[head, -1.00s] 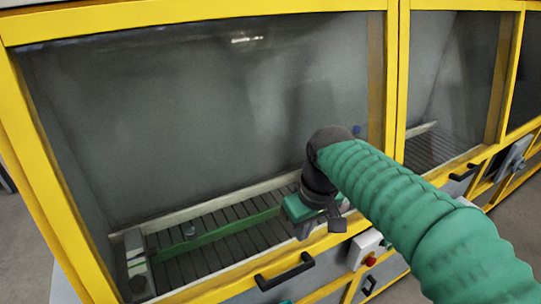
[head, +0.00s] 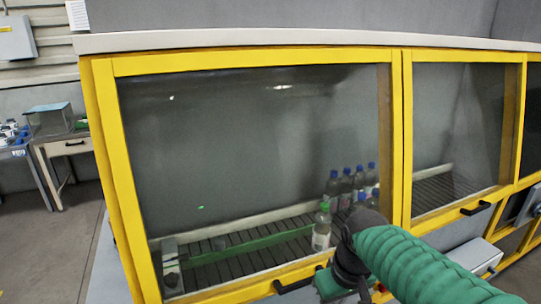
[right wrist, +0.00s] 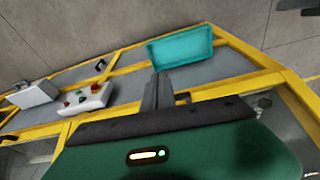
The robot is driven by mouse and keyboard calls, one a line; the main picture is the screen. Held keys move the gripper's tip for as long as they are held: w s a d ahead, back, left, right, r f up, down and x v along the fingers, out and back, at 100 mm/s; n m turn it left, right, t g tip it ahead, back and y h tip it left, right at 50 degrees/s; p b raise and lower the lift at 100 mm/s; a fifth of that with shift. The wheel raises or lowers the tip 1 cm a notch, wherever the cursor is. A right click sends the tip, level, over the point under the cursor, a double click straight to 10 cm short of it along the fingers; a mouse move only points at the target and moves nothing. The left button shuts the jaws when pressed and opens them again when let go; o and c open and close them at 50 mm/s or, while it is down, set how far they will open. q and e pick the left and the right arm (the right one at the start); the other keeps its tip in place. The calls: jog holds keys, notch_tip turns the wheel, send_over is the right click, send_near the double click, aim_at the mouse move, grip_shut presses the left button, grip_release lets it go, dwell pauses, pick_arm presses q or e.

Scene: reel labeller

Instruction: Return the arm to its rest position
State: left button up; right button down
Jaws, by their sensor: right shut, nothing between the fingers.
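My right arm, in a green ribbed sleeve, comes in from the lower right of the head view. Its dark gripper (head: 345,288) is in front of the yellow-framed labeller (head: 250,62), near the lower rail. In the right wrist view, the gripper's fingers (right wrist: 157,92) are together with nothing between them. My left gripper is in neither view.
Several bottles (head: 346,186) stand on the conveyor (head: 235,250) behind the window. Door handles (head: 476,208) stick out from the frame. The right wrist view shows a teal tray (right wrist: 180,47) and a button box (right wrist: 88,102). Open floor (head: 50,250) lies left.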

jog(key=s+d+f+m, duration=0.1)
jog(key=s+d+f, duration=0.2)
jog(key=s+f, duration=0.3)
jog(key=s+d+f+m, duration=0.2)
jog(key=s+f, duration=0.3)
jog(key=f, duration=0.6)
jog(key=shift+s+d+m+h, duration=0.3)
jog(key=shift+s+d, duration=0.1)
jog(key=shift+d, duration=0.35)
jog(key=shift+f, duration=0.1)
